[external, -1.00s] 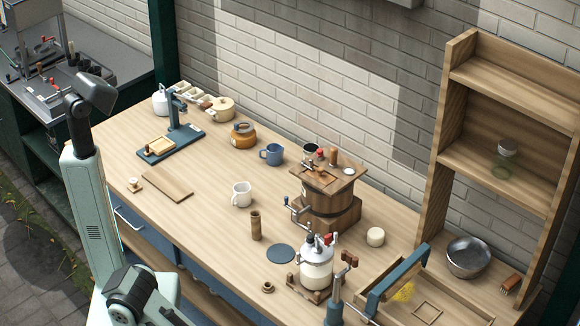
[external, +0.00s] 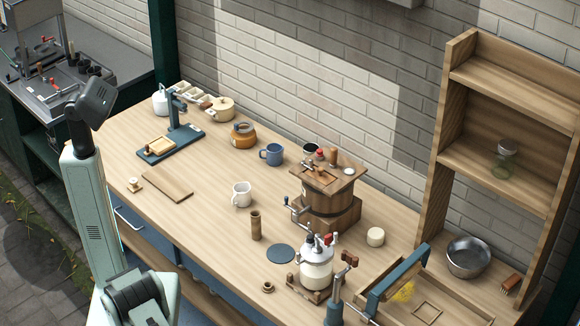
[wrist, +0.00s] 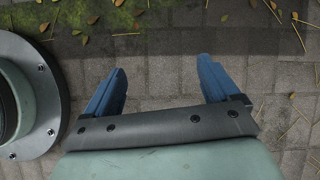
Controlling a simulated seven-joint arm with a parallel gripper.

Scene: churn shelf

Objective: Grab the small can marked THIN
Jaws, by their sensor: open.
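I cannot read the mark THIN on anything in view, so I cannot tell which thing is the small can. Several small dark cups or cans (external: 82,68) stand on the metal side counter at the upper left, too small to read. A small pale cylinder (external: 375,237) stands on the bench right of the wooden churn (external: 330,205). My gripper (wrist: 160,78) is open and empty in the wrist view, its two blue fingers apart above grey paving.
The wooden bench (external: 215,220) holds a white mug (external: 241,194), a blue mug (external: 271,154), an orange jar (external: 244,137) and a glass churn (external: 316,268). A tall shelf (external: 435,200) stands right with a metal bowl (external: 468,257) by it. Much of the bench's middle is clear.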

